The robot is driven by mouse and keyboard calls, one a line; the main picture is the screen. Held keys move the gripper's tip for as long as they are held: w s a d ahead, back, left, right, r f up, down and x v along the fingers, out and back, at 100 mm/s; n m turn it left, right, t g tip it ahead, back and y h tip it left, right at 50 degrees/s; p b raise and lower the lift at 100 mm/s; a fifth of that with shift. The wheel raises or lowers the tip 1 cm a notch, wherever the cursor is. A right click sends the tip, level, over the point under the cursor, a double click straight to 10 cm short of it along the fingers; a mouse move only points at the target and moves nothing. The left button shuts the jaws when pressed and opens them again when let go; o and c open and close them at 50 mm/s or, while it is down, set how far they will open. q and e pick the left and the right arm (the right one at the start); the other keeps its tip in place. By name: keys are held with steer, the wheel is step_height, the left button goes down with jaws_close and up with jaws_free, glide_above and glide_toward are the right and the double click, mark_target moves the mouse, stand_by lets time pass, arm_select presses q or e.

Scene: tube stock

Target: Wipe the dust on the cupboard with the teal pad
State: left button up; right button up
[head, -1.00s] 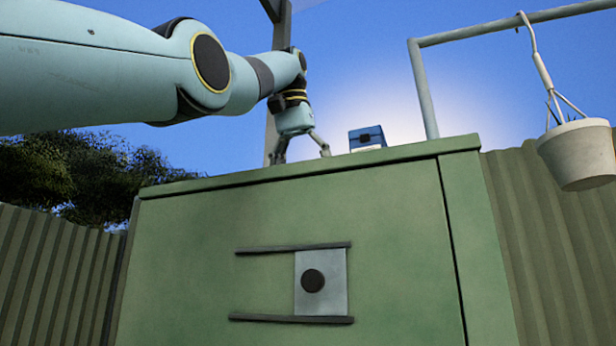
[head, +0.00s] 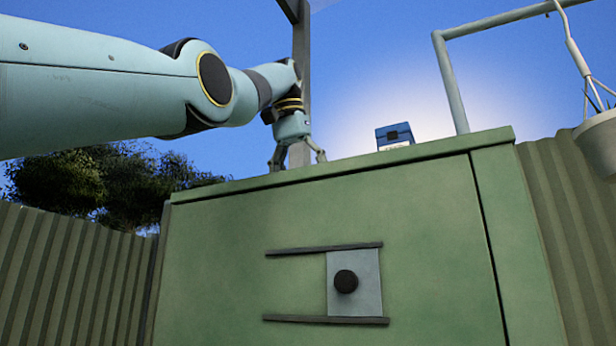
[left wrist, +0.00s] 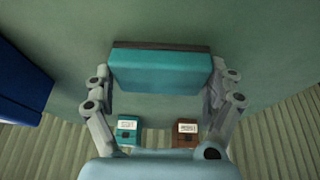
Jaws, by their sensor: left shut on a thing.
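The green cupboard (head: 225,250) fills the lower middle of the head view, seen from below its top edge. My left gripper (head: 297,158) is over the cupboard top, towards its left end. In the left wrist view my left gripper (left wrist: 162,88) is shut on the teal pad (left wrist: 160,72), a teal block with a dark brown strip along one edge. The pad lies between the fingers over the green cupboard top (left wrist: 160,24). Whether it touches the surface I cannot tell. In the head view the pad is hidden behind the top edge. I cannot make out dust. My right gripper is not in view.
A blue box (head: 394,134) stands on the cupboard top right of my gripper. The left wrist view shows a small teal box (left wrist: 128,127) and a brown box (left wrist: 185,134) beyond the pad. A pipe frame (head: 452,80) and hanging pot (head: 600,138) are right.

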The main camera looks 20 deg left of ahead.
arm_select(q)
steer(key=shift+a+f, duration=0.1)
steer(key=shift+a, duration=1.2)
steer(key=shift+a+p, duration=0.55)
steer(key=shift+a, duration=1.05)
steer(key=shift+d, duration=0.1)
step_height(320, 180, up, 6)
steer(key=p, duration=0.6)
steer(key=shift+r, duration=0.2)
steer(key=shift+f, duration=0.1)
